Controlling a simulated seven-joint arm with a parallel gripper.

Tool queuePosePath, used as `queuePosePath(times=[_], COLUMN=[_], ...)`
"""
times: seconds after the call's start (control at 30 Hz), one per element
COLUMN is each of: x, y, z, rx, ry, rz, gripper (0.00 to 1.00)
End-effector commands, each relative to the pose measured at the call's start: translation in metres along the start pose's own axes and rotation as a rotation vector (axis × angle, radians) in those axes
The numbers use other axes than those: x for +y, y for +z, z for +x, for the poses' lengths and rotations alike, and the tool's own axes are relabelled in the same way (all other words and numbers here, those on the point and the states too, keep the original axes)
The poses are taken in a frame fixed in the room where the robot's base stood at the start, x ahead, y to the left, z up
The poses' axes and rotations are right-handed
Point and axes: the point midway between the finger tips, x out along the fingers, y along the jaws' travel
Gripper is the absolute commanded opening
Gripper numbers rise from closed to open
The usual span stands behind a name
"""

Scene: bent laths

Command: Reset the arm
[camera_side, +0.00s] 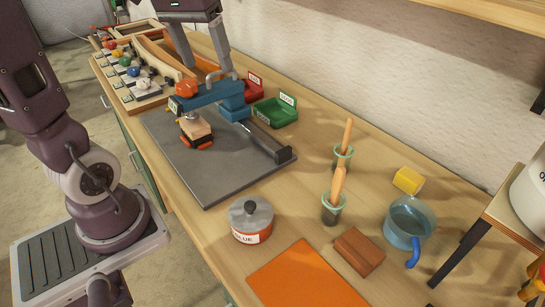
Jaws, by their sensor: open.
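My gripper (206,66) is at the top of the side view, with its two grey fingers spread apart and nothing seen between them. The fingertips appear just behind or above the blue clamp-like fixture (215,94); I cannot tell the exact gap. The fixture has an orange knob (187,88) and stands on a dark grey board (190,165). Bent wooden laths (165,55) lie behind, in a wooden frame at the upper left.
A red bin (253,90) and green bin (275,112) are by the wall. Toward the right are a glue pot (250,221), two brush holders (331,209), a brown block (359,251), yellow block (408,180) and blue mug (410,220).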

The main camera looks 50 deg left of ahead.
Motion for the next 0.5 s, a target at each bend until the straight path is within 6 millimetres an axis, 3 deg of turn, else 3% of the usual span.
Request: queuePosePath(times=[0.03,0.1,0.2,0.33,0.5], x=[0.029,0.054,0.068,0.071,0.071], y=[0.035,0.083,0.136,0.169,0.175], z=[-0.010,-0.014,-0.010,-0.001,0.001], rx=[0.052,0.119,0.196,0.254,0.263], ry=[0.026,0.051,0.074,0.087,0.089], rz=[0.099,0.223,0.357,0.444,0.459], gripper=[0.74,0.74,0.74,0.74,0.74])
